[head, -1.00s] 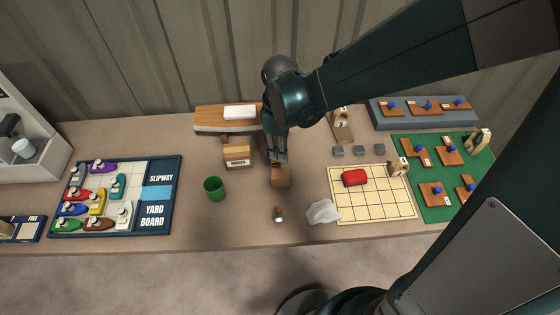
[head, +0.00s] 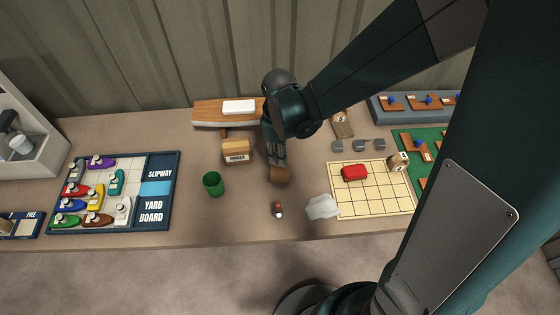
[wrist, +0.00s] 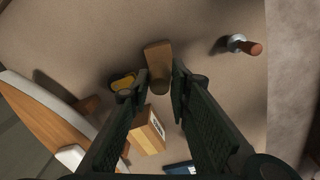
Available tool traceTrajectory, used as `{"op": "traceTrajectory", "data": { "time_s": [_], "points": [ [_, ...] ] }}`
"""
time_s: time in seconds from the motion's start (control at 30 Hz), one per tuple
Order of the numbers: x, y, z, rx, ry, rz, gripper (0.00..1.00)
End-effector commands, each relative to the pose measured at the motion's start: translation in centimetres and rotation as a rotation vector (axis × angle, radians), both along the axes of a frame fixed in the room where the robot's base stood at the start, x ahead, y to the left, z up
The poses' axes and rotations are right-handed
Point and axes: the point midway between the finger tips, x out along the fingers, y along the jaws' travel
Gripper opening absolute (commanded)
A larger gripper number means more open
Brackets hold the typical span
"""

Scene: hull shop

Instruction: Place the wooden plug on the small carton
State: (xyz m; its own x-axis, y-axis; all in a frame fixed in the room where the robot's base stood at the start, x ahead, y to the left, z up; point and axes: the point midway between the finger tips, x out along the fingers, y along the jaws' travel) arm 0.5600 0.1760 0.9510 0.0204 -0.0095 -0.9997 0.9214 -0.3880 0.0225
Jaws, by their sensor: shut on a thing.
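My gripper (head: 279,163) points down over the middle of the table.
A labelled box (head: 236,152) stands left of my gripper, with a green cup (head: 213,184) nearer the front. A small brown-and-white piece (head: 278,210) and a crumpled white cloth (head: 322,207) lie in front. A grid mat (head: 375,203) with a red object (head: 354,173) is at right.

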Motion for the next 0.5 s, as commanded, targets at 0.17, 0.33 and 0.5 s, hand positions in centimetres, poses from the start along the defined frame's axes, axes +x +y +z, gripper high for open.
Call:
{"op": "traceTrajectory", "data": {
  "time_s": [0.17,0.33,0.5],
  "points": [
    [0.0,0.0,-0.8,0.0,0.0,0.0,0.14],
    [0.0,0.0,-2.4,0.0,0.0,0.0,0.14],
    [0.0,0.0,-3.8,0.0,0.0,0.0,0.14]
  ]
}}
